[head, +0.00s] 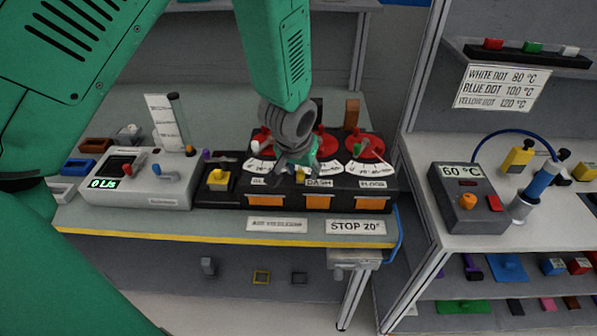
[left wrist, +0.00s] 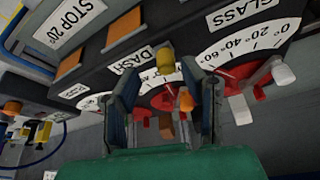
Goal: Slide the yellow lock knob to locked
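A small yellow knob (head: 301,174) is at the DASH dial of the black panel (head: 390,190), partly hidden by my gripper in the head view. In the left wrist view the yellow knob (left wrist: 165,61) shows beside the DASH label, in line with the gap between the fingertips. My left gripper (head: 297,172) is over the panel, pointing down. In the left wrist view its fingers (left wrist: 163,78) stand apart on either side of the knob; I cannot tell whether they touch it. A second yellow knob (head: 218,178) sits on a black block further left. My right gripper is not in view.
Red dials (head: 365,146) with pointers stand close around the gripper. Orange flaps (head: 317,203) line the panel front. A grey device (head: 150,185) with a green display is at the left. A 60 °C box (head: 470,205) stands on the right bench.

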